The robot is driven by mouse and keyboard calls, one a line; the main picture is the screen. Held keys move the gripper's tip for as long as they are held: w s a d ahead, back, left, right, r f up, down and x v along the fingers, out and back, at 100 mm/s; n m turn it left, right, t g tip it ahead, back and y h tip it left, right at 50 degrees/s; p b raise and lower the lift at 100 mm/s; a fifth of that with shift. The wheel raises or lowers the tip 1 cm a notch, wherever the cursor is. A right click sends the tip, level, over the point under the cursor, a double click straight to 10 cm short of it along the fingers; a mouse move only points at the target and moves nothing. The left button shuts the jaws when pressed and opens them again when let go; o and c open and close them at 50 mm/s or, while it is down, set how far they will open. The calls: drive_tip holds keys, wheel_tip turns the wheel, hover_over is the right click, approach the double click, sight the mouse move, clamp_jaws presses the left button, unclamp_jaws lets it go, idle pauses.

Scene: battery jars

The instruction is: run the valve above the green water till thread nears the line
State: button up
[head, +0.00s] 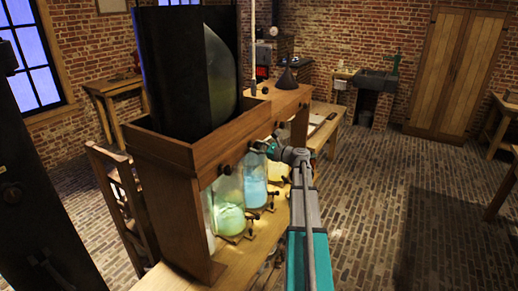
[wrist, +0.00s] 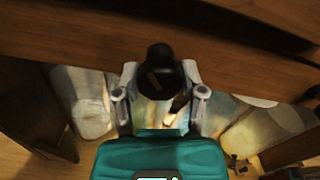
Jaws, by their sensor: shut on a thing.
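A glass jar of glowing yellow-green water (head: 230,218) stands under the wooden trough in the head view, with a dark valve knob (head: 225,168) above it. A jar of blue water (head: 255,188) stands just beyond it. My gripper (head: 271,148) is at the trough's front, at a knob that appears to be above the blue jar. In the wrist view my gripper (wrist: 160,82) is shut on that black valve knob (wrist: 160,56). The jar behind my gripper is mostly hidden. I cannot make out a thread or a line.
The wooden trough (head: 196,150) holds a tall dark vessel (head: 178,70). A pale jar (wrist: 88,112) and a yellowish jar (wrist: 262,130) flank my gripper in the wrist view. Small clamps sit before the jars. Brick floor (head: 400,215) to the right is open.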

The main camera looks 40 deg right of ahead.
drive_tip(key=shift+n, duration=1.3)
idle(6.7)
